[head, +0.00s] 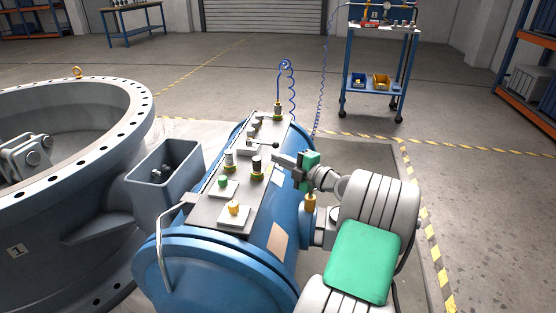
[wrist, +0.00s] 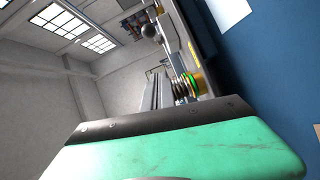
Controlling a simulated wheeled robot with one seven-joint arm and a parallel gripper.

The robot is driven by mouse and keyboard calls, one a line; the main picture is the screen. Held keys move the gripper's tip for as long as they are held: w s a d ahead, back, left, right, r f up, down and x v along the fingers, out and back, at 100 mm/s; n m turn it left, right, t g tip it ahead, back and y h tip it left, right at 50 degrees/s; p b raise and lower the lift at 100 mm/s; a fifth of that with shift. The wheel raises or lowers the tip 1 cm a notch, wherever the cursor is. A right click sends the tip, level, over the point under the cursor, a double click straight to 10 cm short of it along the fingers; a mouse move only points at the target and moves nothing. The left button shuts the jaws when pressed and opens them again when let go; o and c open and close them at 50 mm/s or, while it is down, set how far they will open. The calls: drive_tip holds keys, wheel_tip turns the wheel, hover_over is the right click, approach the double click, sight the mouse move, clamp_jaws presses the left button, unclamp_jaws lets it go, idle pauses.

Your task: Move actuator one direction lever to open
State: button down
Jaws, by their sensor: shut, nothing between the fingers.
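The blue actuator (head: 215,262) lies beside a large grey valve marked 1, with a grey control panel (head: 212,208) along its top. A lever (head: 262,145) with a dark ball knob rises from a pale plate on the panel's far half. In the wrist view the ball knob (wrist: 151,31) shows beyond my fingers. My gripper (head: 277,159) is shut and empty, just on the near side of the knob and over the panel's right edge. In the wrist view my gripper (wrist: 157,88) points toward the knob. I cannot tell whether it touches the lever.
Dark knobs (head: 257,165) with brass bases stand on the panel close to my gripper. A grey open box (head: 165,175) is left of the panel. A blue cart (head: 376,60) stands farther back.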

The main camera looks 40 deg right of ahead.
sight(263, 143)
drive_tip(key=b+x, duration=0.1)
drive_tip(key=x, duration=0.6)
drive_tip(key=shift+w+a+f, duration=0.1)
drive_tip(key=shift+w+a, duration=0.05)
drive_tip(key=shift+w, duration=0.2)
drive_tip(key=d, duration=0.2)
drive_tip(key=w+d+b, duration=0.1)
drive_tip(key=shift+f, duration=0.3)
drive_tip(key=shift+w+d, duration=0.15)
drive_tip(key=shift+d, duration=0.3)
drive_tip(key=shift+w, duration=0.1)
